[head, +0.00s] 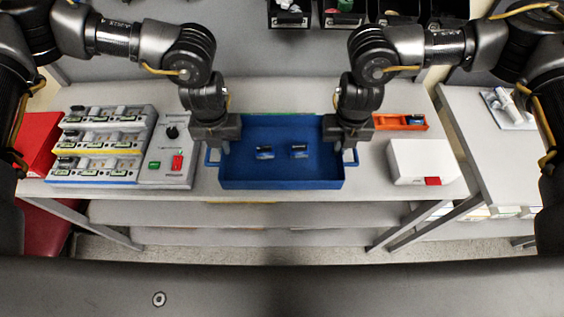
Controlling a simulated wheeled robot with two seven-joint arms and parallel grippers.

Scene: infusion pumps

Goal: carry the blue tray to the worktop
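The blue tray (280,184) is in the middle of the head view, at the front of a grey worktop. It holds two small dark-and-blue items, one at the left (264,152) and one at the right (299,151). My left gripper (212,155) is at the tray's left handle, and my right gripper (350,155) is at its right handle. The fingertips are mostly hidden from above, so I cannot tell whether either gripper is closed on its handle. I also cannot tell whether the tray touches the surface.
A stepped grey rack (100,145) and a control box with red and green buttons (170,155) stand left of the tray. A white box (422,161) and an orange tray (400,122) are at the right. Another table (505,160) stands further right, and dark bins (340,14) hang behind.

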